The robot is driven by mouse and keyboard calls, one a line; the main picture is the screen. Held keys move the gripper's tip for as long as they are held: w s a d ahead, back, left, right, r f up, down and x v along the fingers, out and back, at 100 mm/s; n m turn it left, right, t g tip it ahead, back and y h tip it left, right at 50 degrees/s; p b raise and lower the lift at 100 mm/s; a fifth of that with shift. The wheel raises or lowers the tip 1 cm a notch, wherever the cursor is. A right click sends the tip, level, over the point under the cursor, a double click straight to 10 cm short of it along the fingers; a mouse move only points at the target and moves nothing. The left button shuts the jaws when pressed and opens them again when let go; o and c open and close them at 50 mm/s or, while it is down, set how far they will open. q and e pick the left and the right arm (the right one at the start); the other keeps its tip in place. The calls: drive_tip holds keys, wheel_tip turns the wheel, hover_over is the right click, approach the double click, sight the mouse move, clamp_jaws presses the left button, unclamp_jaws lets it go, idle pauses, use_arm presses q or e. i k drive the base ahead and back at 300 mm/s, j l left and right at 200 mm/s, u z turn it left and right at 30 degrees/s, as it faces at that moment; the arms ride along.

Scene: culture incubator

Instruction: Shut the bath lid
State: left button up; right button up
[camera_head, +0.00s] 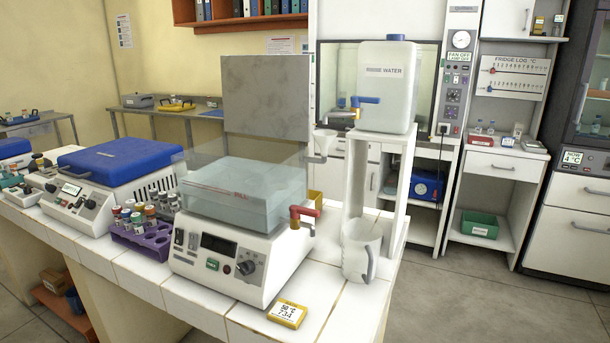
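The water bath (240,245) stands on the white tiled bench, with a white body and a dark display on its front. Its clear tank (240,200) carries a red fill line. A flat grey panel (265,95) stands upright at the back of the bath, like a raised lid. A see-through sheet (205,150) shows above the tank; I cannot tell whether it is a separate cover. A tap with a red handle (303,212) is on the bath's right side. Neither of my grippers is in view.
A white jug (361,250) stands right of the bath, below a water container (388,85) on a white stand (395,190). A purple tube rack (142,238) and a blue-lidded device (120,160) are to the left. A yellow timer (287,313) lies in front.

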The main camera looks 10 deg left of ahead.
sight(269, 95)
drive_tip(key=i+l+z, duration=0.25)
drive_tip(key=l, duration=0.15)
drive_tip(key=l+z, duration=0.25)
drive_tip(key=l, duration=0.15)
drive_tip(key=i+l+z, duration=0.45)
drive_tip(key=i+l, duration=0.15)
drive_tip(key=i, duration=0.2)
drive_tip(key=i+l+z, duration=0.1)
drive_tip(key=i, duration=0.4)
drive_tip(key=i+u, duration=0.2)
drive_tip(key=u, duration=0.2)
drive_tip(key=i+l+u, duration=0.2)
drive_tip(key=u, duration=0.25)
drive_tip(key=i+l+u, duration=0.2)
drive_tip(key=u, duration=0.2)
drive_tip(key=i+l+u, duration=0.15)
drive_tip(key=u, duration=0.3)
drive_tip(key=i+l+u, duration=0.1)
drive_tip(key=u, duration=0.35)
drive_tip(key=i+l+u, duration=0.1)
drive_tip(key=l+u, duration=0.2)
drive_tip(key=u, duration=0.15)
drive_tip(key=l+u, duration=0.25)
drive_tip(key=u, duration=0.2)
drive_tip(key=l+u, duration=0.25)
drive_tip(key=u, duration=0.2)
drive_tip(key=i+l+u, duration=0.45)
